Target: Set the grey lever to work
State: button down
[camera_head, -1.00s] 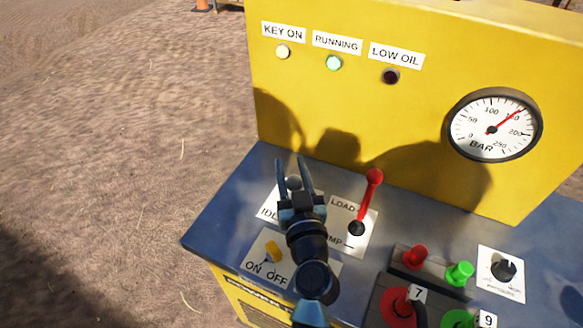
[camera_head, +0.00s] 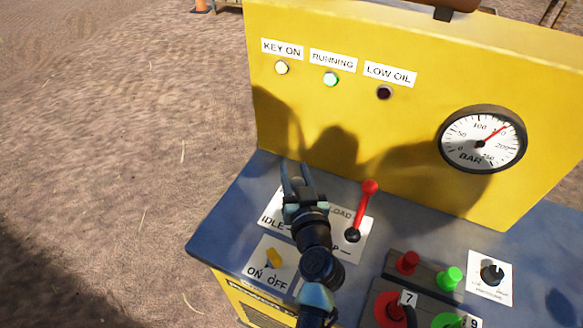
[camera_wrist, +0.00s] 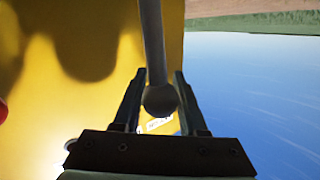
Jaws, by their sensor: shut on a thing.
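The grey lever (camera_wrist: 151,40) is a thin rod with a round dark knob (camera_wrist: 160,100), seen between my gripper's fingers in the wrist view. My gripper (camera_head: 295,175) is over the IDLE label on the blue console and hides the lever in the head view. The fingers stand close together, shut on the lever near its knob. The IDLE plate (camera_head: 271,222) is partly covered by my gripper.
A red lever (camera_head: 365,205) on the LOAD/PUMP plate stands close to the right of my gripper. A yellow ON/OFF key switch (camera_head: 274,258) is in front. The yellow panel (camera_head: 320,120) rises behind.

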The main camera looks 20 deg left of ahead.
jog(key=w+g, duration=0.1)
jog(key=w+f+m+g, duration=0.1)
jog(key=w, duration=0.1)
jog(key=w+h, duration=0.1)
jog(key=w, duration=0.1)
jog(key=shift+w+d+f+m+g+p, duration=0.15)
jog(key=shift+f+m+g+p, duration=0.2)
jog(key=shift+m+g, duration=0.05)
jog(key=shift+w, duration=0.1)
jog(key=shift+f, duration=0.15)
jog(key=shift+c, duration=2.3)
grip_release()
jog(key=v, duration=1.3)
